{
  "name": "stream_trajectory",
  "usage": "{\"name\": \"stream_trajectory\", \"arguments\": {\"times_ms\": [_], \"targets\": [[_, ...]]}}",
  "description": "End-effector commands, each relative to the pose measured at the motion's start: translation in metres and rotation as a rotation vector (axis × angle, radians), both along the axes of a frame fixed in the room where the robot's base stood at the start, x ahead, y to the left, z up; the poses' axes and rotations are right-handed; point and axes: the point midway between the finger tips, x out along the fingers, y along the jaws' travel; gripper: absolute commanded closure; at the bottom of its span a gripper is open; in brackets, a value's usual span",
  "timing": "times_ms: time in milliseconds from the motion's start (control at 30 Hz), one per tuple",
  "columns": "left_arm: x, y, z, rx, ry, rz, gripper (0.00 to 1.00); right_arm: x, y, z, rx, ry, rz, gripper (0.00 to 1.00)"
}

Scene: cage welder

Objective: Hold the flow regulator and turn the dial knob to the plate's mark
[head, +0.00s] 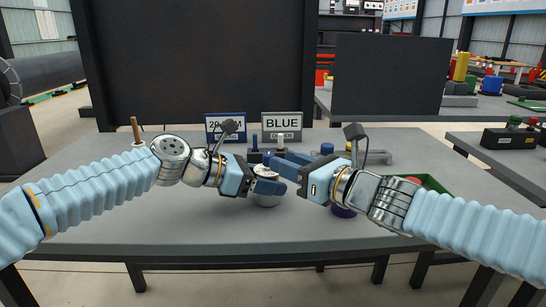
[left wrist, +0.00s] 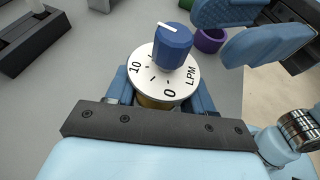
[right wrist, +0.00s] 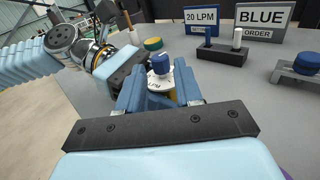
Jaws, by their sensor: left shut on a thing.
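The flow regulator has a white round plate (left wrist: 163,78) with black ticks, "10", "0" and "LPM", above a brass-coloured body. Its blue dial knob (left wrist: 172,46) has a white pointer line, aimed at the upper left in the left wrist view, away from the printed figures. My left gripper (head: 268,184) is shut on the regulator's body below the plate. My right gripper (head: 287,166) is open, its two fingers apart beside the regulator. In the right wrist view the knob (right wrist: 161,64) shows between and beyond these fingers, with no clear contact. The fingers partly hide the regulator in the head view.
Two signs stand at the back of the grey table (head: 90,215): "20 LPM" (head: 226,128) and "BLUE ORDER" (head: 282,126). A dark block with pegs (right wrist: 222,54) stands before them. A purple ring (left wrist: 208,40) lies near my right gripper. A green tray (head: 436,184) is at right.

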Motion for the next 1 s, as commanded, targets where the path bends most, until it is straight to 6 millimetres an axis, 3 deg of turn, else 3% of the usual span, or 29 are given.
{"name": "stream_trajectory", "arguments": {"times_ms": [200,467,767,1000], "targets": [[0.0,0.0,0.001,-0.001,-0.001,0.001,0.87,-0.033,-0.031,0.002,0.001,-0.001,-0.002,0.65],[0.0,0.0,0.001,-0.001,-0.001,0.001,0.87,-0.046,-0.043,0.001,0.001,0.001,-0.001,0.65],[0.0,0.0,0.001,-0.002,-0.001,0.001,0.87,-0.043,-0.043,0.004,0.004,-0.005,0.009,0.64],[0.0,0.0,0.001,-0.002,-0.001,0.001,0.87,-0.005,-0.044,0.026,0.041,-0.069,0.224,0.64]]}}
